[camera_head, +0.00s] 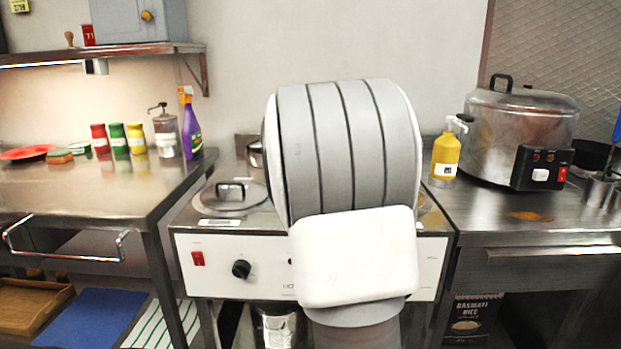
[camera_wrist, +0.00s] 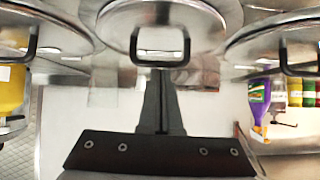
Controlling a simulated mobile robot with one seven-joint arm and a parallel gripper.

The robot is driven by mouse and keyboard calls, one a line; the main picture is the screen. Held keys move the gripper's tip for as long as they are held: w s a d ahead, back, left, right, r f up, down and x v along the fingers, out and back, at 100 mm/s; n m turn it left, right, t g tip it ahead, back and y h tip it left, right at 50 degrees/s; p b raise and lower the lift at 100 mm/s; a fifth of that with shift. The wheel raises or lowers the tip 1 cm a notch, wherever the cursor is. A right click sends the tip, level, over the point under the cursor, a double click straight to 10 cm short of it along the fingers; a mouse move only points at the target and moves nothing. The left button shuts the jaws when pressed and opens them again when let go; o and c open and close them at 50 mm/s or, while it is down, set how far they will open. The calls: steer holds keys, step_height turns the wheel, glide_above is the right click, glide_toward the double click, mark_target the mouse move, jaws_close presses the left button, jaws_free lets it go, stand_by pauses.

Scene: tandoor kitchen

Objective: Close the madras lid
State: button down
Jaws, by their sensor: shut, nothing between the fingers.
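Three round steel lids with black loop handles show in the wrist view: a left lid (camera_wrist: 45,18), a middle lid (camera_wrist: 165,14) and a right lid (camera_wrist: 268,38). I cannot read which is madras. My gripper (camera_wrist: 161,78) is shut and empty, its fingers just short of the middle lid's handle (camera_wrist: 184,48); I cannot tell whether they touch. In the head view one lid (camera_head: 242,206) lies flat on the left of the white-fronted warmer (camera_head: 216,257). My arm hides the middle of the warmer and my gripper there.
A steel table (camera_head: 70,190) with jars and a purple spray bottle (camera_head: 191,132) stands left of the warmer. On the right counter (camera_head: 500,222) are a yellow pump bottle (camera_head: 445,156) and a large rice cooker (camera_head: 515,125). A small metal object (camera_head: 255,154) shows partly behind my arm.

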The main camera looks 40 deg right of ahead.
step_height(320, 180, up, 4)
steer(key=p, duration=0.4)
steer(key=s+a+f+n+g+y+b, duration=0.25)
steer(key=s+a+f+n, duration=0.2)
steer(key=s+a, duration=1.15)
steer(key=s+a+f+n+g+y+b, duration=0.1)
steer(key=s+a+f+n+y, duration=0.35)
steer(key=s+a, duration=1.1)
step_height(320, 180, up, 24)
steer(key=m+p, duration=0.1)
steer(key=p, duration=2.3)
steer(key=shift+d+f+h, duration=0.2)
steer(key=shift+d+h, duration=0.1)
